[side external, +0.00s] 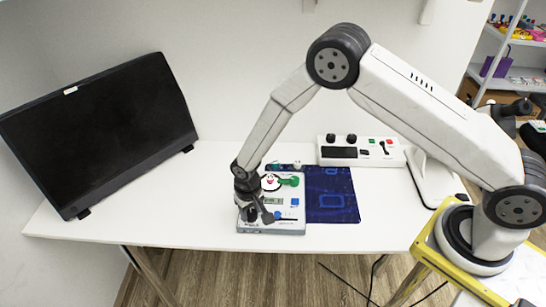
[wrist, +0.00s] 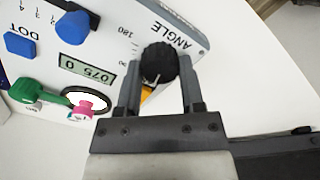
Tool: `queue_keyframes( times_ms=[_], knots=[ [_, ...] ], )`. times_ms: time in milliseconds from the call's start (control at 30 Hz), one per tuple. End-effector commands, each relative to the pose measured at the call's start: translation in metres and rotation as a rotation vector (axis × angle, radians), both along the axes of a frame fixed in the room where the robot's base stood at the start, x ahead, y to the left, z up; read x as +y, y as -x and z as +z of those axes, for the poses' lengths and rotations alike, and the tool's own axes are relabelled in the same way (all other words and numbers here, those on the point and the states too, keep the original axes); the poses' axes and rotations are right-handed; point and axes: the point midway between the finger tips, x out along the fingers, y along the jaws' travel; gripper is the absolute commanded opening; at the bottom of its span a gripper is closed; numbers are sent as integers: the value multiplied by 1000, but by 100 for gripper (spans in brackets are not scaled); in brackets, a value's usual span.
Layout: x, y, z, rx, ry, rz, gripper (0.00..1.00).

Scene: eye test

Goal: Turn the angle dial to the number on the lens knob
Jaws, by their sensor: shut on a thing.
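The angle dial (wrist: 160,60) is a black ribbed knob with a white mark, on a light panel (wrist: 112,42) beside the lettering ANGLE. My gripper (wrist: 160,76) has one finger on each side of it and is shut on it. In the side external view my gripper (side external: 251,212) points down at the panel's left part and hides the dial. A blue knob (wrist: 72,25) with small numbers around it sits at the wrist view's top edge; its label is out of view, so I cannot tell whether it is the lens knob. A small display (wrist: 87,67) shows digits that appear upside down.
The panel also has a blue button (wrist: 20,44) by the word DOT, a green lever (wrist: 40,95) and a white oval with pink (wrist: 82,104). A dark blue mat (side external: 332,197), a white control box (side external: 361,151) and a monitor (side external: 98,130) are nearby.

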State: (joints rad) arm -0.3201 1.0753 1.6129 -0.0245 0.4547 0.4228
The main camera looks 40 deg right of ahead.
Motion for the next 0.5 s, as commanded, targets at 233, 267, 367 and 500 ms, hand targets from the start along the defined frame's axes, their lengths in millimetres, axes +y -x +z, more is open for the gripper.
queue_keyframes(
  times_ms=[233, 267, 367, 500],
  knots=[
    [0, 0, 0, 1, 0, 1, 74],
    [0, 0, 0, 1, 0, 1, 84],
    [0, 0, 0, 1, 0, 1, 85],
    [0, 0, 0, 0, 0, 1, 85]
  ],
)
